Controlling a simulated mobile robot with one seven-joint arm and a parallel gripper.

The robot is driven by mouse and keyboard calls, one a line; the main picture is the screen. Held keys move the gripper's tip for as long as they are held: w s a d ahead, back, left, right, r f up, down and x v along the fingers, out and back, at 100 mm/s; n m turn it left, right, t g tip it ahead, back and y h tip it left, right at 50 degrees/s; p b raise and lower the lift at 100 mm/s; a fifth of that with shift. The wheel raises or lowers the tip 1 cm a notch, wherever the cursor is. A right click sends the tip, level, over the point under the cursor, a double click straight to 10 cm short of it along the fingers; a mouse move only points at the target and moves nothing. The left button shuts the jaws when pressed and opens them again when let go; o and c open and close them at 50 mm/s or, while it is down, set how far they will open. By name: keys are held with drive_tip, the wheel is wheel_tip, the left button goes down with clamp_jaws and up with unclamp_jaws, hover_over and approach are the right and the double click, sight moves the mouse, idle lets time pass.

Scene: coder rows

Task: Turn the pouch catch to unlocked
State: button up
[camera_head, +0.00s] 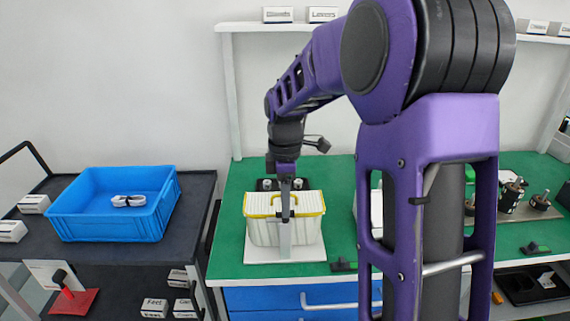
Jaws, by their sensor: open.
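A white ribbed case with a yellow rim (262,230), which looks like the pouch, stands upright on a white base plate (310,251) on the green bench. My gripper (286,214) points down in front of the middle of its yellow rim, with its jaws open. I cannot tell whether it touches the case. The catch cannot be made out, as the gripper and a grey upright piece (285,241) cover the case's front middle.
The green bench (233,247) is clear left of the case. A small dark item (343,266) lies right of the plate. A blue crate (110,228) sits on the dark table at left. Behind my arm, dark parts (510,194) stand at right. A shelf runs above.

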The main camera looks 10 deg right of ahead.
wheel_tip(320, 180, up, 16)
drive_tip(key=shift+f, duration=0.2)
